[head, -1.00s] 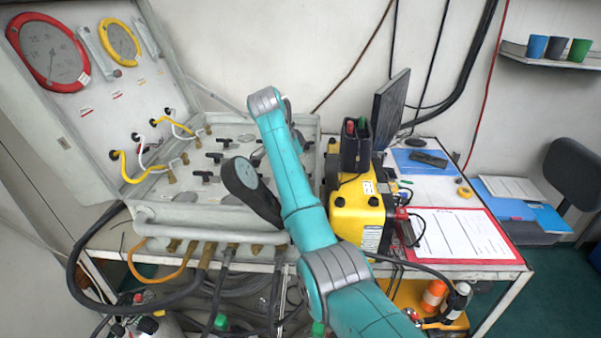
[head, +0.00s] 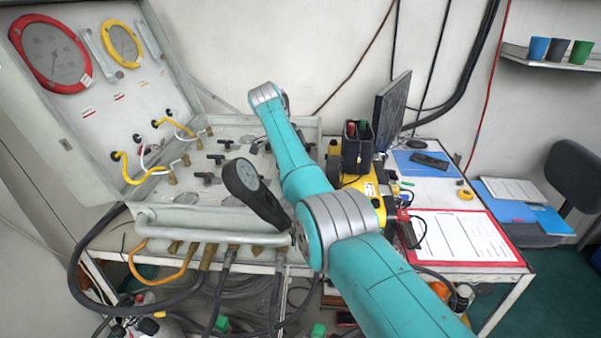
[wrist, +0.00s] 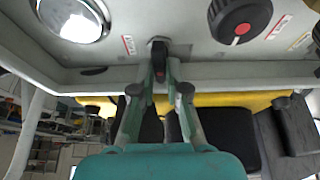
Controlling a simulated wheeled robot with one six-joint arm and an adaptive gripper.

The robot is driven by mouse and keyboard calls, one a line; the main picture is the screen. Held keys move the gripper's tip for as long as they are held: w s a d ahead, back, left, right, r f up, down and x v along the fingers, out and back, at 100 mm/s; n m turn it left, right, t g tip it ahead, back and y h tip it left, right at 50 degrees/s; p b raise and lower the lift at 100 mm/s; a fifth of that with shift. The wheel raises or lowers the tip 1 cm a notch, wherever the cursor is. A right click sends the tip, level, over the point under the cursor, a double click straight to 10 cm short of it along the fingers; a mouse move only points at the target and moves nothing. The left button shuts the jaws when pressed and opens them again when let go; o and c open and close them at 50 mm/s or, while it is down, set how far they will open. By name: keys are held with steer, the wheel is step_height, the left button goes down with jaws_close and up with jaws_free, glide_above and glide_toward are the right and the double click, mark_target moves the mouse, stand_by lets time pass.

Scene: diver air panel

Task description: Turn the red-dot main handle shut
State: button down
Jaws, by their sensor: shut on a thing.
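In the wrist view my gripper (wrist: 160,75) has its two fingers closed on a small black handle (wrist: 158,50) with a reddish spot near its lower end. The handle stands out from the grey panel (wrist: 110,48) at its edge. In the head view my gripper is hidden behind my own arm, which reaches over the back of the open panel case (head: 190,215). Several black T-handles (head: 207,178) show on the panel's face; I cannot make out the held one there.
A round black knob (wrist: 241,18) with a red mark sits beside the held handle, and a shiny round gauge (wrist: 75,18) lies on the other side. A yellow case (head: 358,190) stands right of the panel. Hoses (head: 100,285) hang at the front.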

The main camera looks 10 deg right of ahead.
stand_by(0.3)
steer(key=c, duration=1.4)
jaws_free()
steer(key=shift+a, duration=0.1)
steer(key=shift+c, duration=0.2)
